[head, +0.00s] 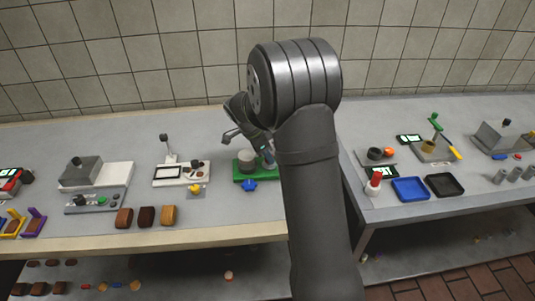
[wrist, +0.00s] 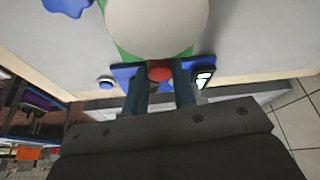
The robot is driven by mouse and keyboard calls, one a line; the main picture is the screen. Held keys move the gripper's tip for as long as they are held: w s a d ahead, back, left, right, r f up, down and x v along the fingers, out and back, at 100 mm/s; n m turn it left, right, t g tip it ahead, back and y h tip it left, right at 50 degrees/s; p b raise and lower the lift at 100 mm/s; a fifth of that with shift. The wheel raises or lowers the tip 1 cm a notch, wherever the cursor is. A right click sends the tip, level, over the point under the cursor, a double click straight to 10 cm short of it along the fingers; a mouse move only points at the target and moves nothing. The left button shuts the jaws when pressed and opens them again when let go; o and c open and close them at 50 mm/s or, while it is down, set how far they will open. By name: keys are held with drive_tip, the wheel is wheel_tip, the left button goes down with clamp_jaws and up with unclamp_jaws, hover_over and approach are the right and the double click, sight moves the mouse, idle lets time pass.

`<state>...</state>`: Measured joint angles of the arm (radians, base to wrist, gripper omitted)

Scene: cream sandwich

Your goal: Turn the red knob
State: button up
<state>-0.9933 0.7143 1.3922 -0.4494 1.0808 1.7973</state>
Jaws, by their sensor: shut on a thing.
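The red knob (wrist: 159,71) shows in the wrist view on a blue panel (wrist: 122,74) at the edge of a green base. My gripper (wrist: 161,80) has its two fingers on either side of the knob and is shut on it. A large white dome (wrist: 157,25) stands on the green base (wrist: 123,50) right beside the knob. In the head view the green base (head: 239,175) is on the left table. There the knob is hidden and my arm covers part of the fixture.
A white button (wrist: 106,82) and a small lit display (wrist: 204,78) flank the knob. A white scale-like device (head: 182,180) stands to the left; brown blocks (head: 147,216) lie at the front. A blue tray (head: 410,189) is on the right table.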

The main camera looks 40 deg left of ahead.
drive_tip(key=m+g+h, duration=0.1)
drive_tip(key=m, duration=0.4)
drive_tip(key=shift+w+a, duration=0.1)
drive_tip(key=shift+g, duration=0.3)
idle(0.4)
drive_tip(key=o, duration=1)
drive_tip(key=v, duration=1.7)
drive_tip(key=shift+a, duration=0.3)
